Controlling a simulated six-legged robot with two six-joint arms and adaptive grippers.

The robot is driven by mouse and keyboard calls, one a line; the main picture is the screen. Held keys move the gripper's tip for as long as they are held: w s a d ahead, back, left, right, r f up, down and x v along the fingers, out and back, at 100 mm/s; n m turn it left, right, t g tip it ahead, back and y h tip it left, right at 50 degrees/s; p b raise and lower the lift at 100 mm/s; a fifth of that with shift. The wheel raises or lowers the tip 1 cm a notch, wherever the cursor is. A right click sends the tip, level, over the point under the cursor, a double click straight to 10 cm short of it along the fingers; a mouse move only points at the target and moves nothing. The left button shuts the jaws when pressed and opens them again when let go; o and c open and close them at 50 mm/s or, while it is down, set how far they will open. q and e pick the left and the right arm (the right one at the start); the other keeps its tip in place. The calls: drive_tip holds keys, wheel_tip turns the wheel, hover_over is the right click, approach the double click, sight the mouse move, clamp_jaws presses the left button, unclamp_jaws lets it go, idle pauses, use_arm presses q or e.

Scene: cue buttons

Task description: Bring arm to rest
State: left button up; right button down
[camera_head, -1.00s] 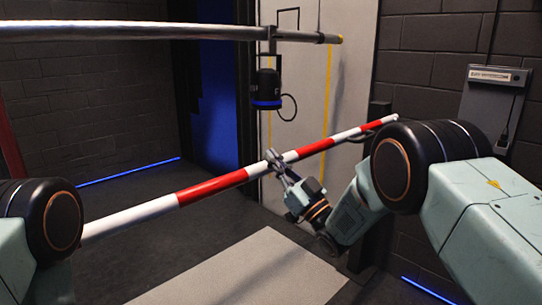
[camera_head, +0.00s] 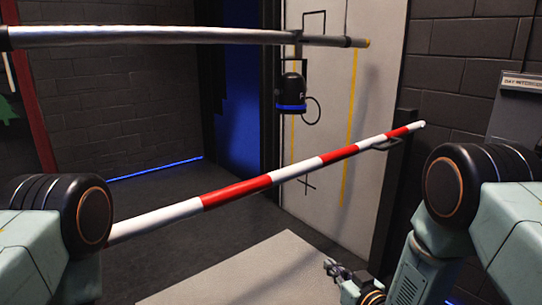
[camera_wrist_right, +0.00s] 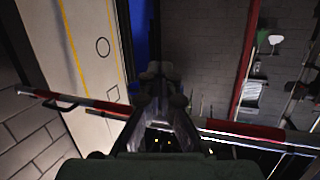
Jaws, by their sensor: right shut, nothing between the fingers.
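My right gripper (camera_head: 335,268) is low in the head view, to the right of the pale floor panel, with its arm bent down beside my right shoulder. It is shut and empty, and it stands apart from the red-and-white barrier pole (camera_head: 325,158). In the right wrist view the gripper (camera_wrist_right: 160,72) points away from the camera, and the striped pole (camera_wrist_right: 245,130) passes across behind it. My left shoulder shows at the left edge of the head view, but the left gripper is out of view.
A metal bar (camera_head: 180,36) crosses overhead, with a black blue-ringed device (camera_head: 291,92) hanging from it. A pale panel (camera_head: 270,272) lies on the dark floor. A dark post (camera_head: 396,190) stands near my right arm. Brick walls (camera_head: 105,90) close the room.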

drive_tip(key=s+d+f+m+g+h, duration=0.15)
drive_tip(key=s+f+g, duration=0.25)
drive_tip(key=s+f, duration=0.4)
drive_tip(key=s+d+f+m+g+h, duration=0.1)
drive_tip(key=s+d+f+g+h, duration=0.15)
drive_tip(key=s+f, duration=0.55)
drive_tip(key=s+d+g, duration=0.1)
drive_tip(key=s+g, duration=0.3)
drive_tip(key=s, duration=0.9)
drive_tip(key=s+d+m+g+h, duration=0.1)
drive_tip(key=s+g, duration=0.3)
drive_tip(key=s, duration=0.9)
drive_tip(key=shift+s+d+r, duration=0.15)
drive_tip(key=shift+s+d, duration=0.2)
